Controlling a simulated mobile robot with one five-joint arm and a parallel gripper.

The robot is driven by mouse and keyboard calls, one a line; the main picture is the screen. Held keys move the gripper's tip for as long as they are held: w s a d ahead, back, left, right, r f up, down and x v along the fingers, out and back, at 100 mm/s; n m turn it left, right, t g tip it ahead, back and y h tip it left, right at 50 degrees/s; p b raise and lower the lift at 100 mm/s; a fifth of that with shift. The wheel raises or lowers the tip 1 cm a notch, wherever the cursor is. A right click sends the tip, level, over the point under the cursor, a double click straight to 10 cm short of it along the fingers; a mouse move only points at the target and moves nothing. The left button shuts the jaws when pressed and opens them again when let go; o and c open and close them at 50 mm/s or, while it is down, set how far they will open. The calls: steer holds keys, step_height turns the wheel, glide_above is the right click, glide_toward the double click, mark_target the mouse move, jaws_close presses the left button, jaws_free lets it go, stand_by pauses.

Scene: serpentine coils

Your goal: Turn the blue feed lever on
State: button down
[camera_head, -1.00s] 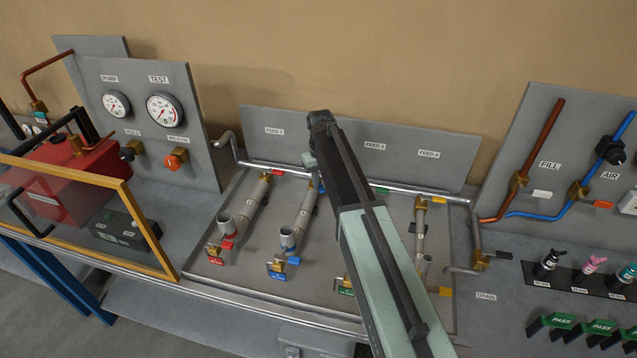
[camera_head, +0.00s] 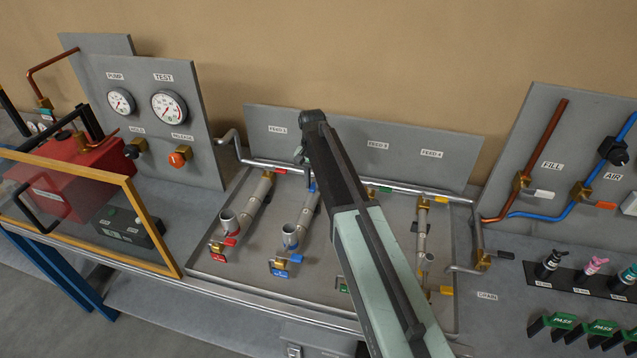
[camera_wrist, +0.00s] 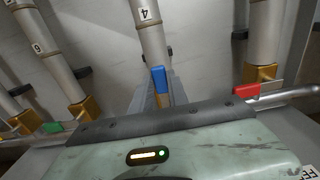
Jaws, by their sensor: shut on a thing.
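The blue feed lever (camera_wrist: 159,79) stands in the middle of the wrist view, at the end of a grey coil tube. My gripper (camera_wrist: 157,101) is around it, shut on it, with the blue handle showing at the jaws. In the head view a small part of the blue lever (camera_head: 311,187) shows beside my arm, below the feed rail. There my gripper (camera_head: 303,156) is mostly hidden by my own arm. The lever's exact angle is hard to tell.
A red lever (camera_wrist: 246,91) lies to the right and a green lever (camera_wrist: 53,127) to the left. The metal feed rail (camera_head: 345,181) runs along the tray's back. The FEED label panel (camera_head: 350,130) stands behind. Another blue lever (camera_head: 295,258) is at the tray's front.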

mark_target(313, 187)
steer(key=shift+s+f, duration=0.1)
steer(key=shift+s, duration=0.05)
steer(key=c, duration=1.3)
jaws_free()
steer(key=shift+a, duration=0.1)
steer(key=shift+r+p, duration=0.45)
step_height(313, 187, up, 7)
steer(key=p, duration=0.7)
